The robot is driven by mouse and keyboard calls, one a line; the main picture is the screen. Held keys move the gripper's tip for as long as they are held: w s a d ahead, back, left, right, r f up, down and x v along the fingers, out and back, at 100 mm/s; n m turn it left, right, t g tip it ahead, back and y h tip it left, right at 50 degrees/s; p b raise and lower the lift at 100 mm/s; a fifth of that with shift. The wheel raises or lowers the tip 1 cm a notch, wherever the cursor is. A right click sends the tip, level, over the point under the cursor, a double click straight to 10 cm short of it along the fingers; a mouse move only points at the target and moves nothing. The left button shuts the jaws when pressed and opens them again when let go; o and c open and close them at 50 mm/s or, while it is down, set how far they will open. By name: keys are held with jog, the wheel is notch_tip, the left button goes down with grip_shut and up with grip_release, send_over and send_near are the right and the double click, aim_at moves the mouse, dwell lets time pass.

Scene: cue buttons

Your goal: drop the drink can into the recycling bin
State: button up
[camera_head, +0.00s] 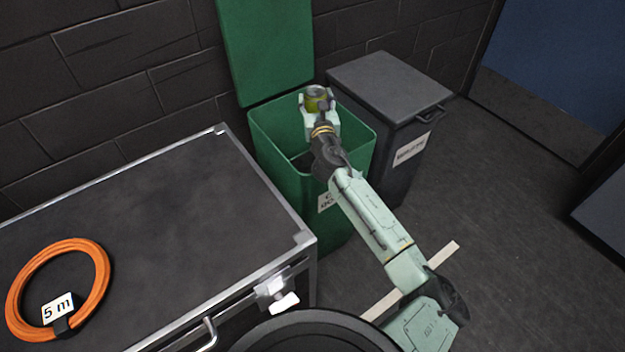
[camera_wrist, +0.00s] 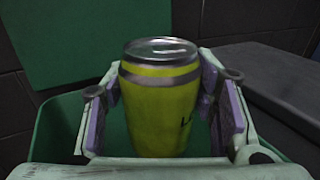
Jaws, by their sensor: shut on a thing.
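A yellow-green drink can (camera_wrist: 160,100) with a silver top stands upright between the purple-padded fingers of my gripper (camera_wrist: 165,115) in the wrist view. In the head view the can (camera_head: 316,97) shows small at the end of my arm. My gripper (camera_head: 318,105) is shut on it and holds it over the open top of a green bin (camera_head: 262,150). The bin's green lid (camera_head: 265,50) stands raised against the wall. The bin's front label is partly hidden by my arm. In the wrist view the green bin's rim (camera_wrist: 60,125) shows below and around the can.
A dark grey bin (camera_head: 385,85) with a closed lid and a label stands right of the green bin. A black case (camera_head: 150,225) with metal edges is at the left, with an orange cable coil (camera_head: 98,290) on it. Open floor (camera_head: 500,200) lies at the right.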

jog(key=o, duration=0.9)
jog(key=shift+c, duration=0.2)
jog(key=s+d, duration=0.1)
jog(key=s, duration=1.1)
jog(key=shift+d, duration=0.35)
